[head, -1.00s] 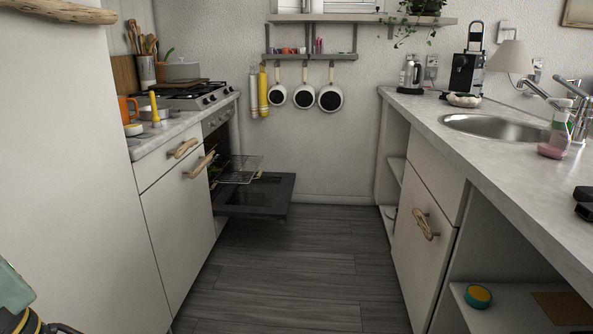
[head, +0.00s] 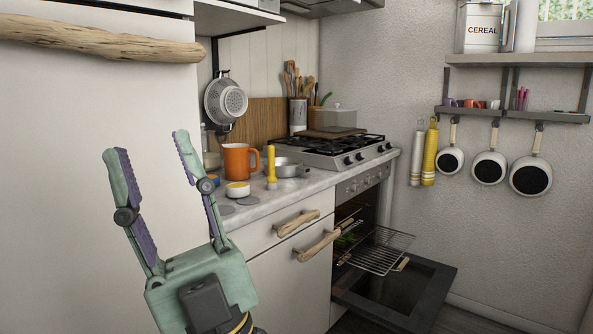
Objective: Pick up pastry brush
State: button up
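A yellow upright object that looks like the pastry brush (head: 271,168) stands on the left counter (head: 292,191) near its front edge, beside an orange mug. Its bristles cannot be made out. My gripper (head: 150,146) is in the left foreground, fingers pointing up and spread wide. It is open and empty, in front of the white cabinet panel and left of the brush, clearly apart from it.
The stove (head: 335,152) is behind. The oven door (head: 397,296) hangs open below, with a rack (head: 378,252) pulled out.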

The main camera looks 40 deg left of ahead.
aim_at(272, 184)
jog(key=i+u, duration=0.25)
jog(key=i, duration=0.15)
jog(key=i+l+u, duration=0.25)
jog(key=i, duration=0.15)
jog(key=i+l+u, duration=0.25)
jog(key=i, duration=0.15)
jog(key=i+l+u, duration=0.15)
jog(key=u, duration=0.25)
jog(key=i+l+u, duration=0.25)
jog(key=u, duration=0.15)
jog(key=i+l+u, duration=0.2)
jog(key=u, duration=0.2)
